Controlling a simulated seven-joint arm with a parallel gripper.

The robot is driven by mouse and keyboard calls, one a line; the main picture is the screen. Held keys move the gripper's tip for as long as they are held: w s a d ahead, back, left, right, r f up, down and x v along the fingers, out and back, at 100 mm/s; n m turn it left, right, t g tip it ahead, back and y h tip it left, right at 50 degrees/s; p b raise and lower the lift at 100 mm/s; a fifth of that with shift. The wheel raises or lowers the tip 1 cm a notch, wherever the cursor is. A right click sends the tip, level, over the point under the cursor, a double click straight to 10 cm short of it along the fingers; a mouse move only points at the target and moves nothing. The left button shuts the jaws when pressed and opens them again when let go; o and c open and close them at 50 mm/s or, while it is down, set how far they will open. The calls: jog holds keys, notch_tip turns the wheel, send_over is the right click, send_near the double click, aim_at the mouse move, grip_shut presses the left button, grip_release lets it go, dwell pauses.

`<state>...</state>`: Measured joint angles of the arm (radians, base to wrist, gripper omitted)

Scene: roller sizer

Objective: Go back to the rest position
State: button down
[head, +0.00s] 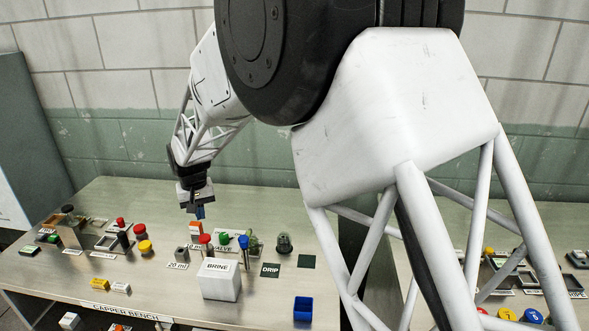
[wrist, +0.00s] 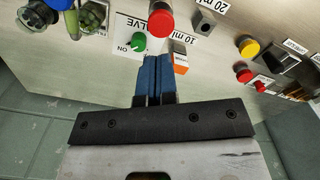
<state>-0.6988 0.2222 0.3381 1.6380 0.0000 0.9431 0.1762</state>
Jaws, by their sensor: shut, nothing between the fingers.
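My gripper (head: 199,212) hangs from the raised arm over the left bench, pointing down. In the wrist view its two blue fingers (wrist: 154,62) are pressed together with nothing between them. Below and around the fingertips are a green knob (wrist: 139,43) by the VALVE label, a red-topped item (wrist: 160,22) and an orange and white block (wrist: 180,60). The fingertips appear above the bench top; whether they touch anything beneath is hard to tell.
The CAPPER BENCH (head: 150,290) holds a white BRINE box (head: 219,283), a blue open bin (head: 303,309), a yellow knob (head: 145,247) and a dark dome (head: 284,243). A second bench with coloured buttons (head: 531,316) stands right. A block wall (head: 120,90) rises behind.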

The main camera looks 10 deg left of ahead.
jog(key=s+d+r+m, duration=0.1)
jog(key=s+d+r, duration=0.3)
jog(key=d, duration=0.7)
jog(key=s+d+r+m+t, duration=0.1)
jog(key=s+d+r, duration=0.35)
jog(key=d, duration=0.75)
jog(key=s+d+r+m, duration=0.1)
jog(key=s+d+r, duration=0.1)
jog(key=d+r, duration=0.65)
jog(key=s+d+f+m+t, duration=0.1)
jog(key=s+d+f+m, duration=0.2)
jog(key=s+d, duration=1.9)
jog(key=shift+s+d+f+t, duration=0.15)
jog(key=shift+s+f+t, duration=0.15)
jog(key=shift+s+f, duration=0.35)
jog(key=shift+r, duration=0.2)
